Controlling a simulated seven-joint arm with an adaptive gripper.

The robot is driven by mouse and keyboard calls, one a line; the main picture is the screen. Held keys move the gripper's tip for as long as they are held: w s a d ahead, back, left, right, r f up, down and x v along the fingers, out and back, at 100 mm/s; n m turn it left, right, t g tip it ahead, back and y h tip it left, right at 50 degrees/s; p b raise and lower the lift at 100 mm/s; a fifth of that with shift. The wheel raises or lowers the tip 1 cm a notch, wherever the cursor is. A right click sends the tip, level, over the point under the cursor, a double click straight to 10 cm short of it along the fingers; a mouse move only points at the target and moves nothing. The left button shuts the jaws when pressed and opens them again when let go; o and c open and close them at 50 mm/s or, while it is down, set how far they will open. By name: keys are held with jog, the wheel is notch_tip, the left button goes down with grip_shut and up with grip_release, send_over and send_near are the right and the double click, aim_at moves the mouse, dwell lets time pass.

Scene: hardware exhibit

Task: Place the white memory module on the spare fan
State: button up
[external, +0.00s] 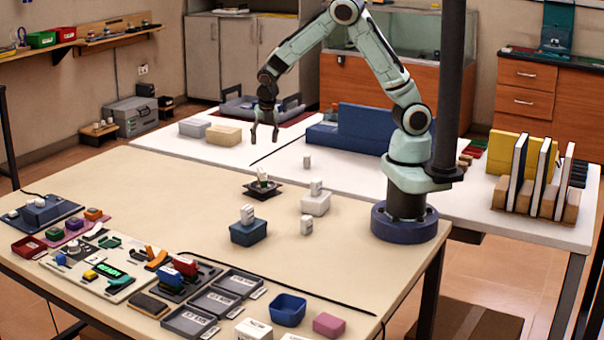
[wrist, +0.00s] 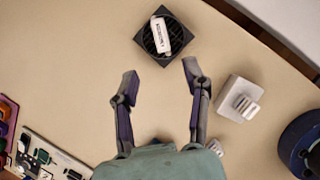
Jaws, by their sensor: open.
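The spare fan (external: 276,191) is a dark square unit on the beige table; it also shows at the top of the wrist view (wrist: 178,16). A white labelled block (external: 262,174), seemingly the memory module, rests on the fan. In the wrist view the block (wrist: 160,35) lies across the fan's middle; its lettering is too small to read surely. My gripper (external: 264,139) is open and empty, raised above the table behind the fan in the external view. In the wrist view its spread fingertips (wrist: 160,75) point toward the fan without touching it.
Trays (external: 190,321) and a control board (external: 105,262) fill the front left. The table left of the fan is clear.

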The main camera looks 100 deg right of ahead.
jog(key=s+a+r+m+t+y, duration=0.1)
jog(key=s+a+r+m+y, duration=0.2)
jog(key=a, duration=0.5)
jog(key=a+r+m+y, duration=0.1)
jog(key=a+r+m, duration=0.2)
jog(key=a+m, duration=0.35)
jog(key=s+a+r+m+g+y, duration=0.1)
jog(key=s+a+r+m, duration=0.2)
jog(key=s+a+m, duration=0.4)
jog(key=s+a, duration=0.5)
jog(key=s, duration=0.1)
jog(key=shift+s+a, duration=0.4)
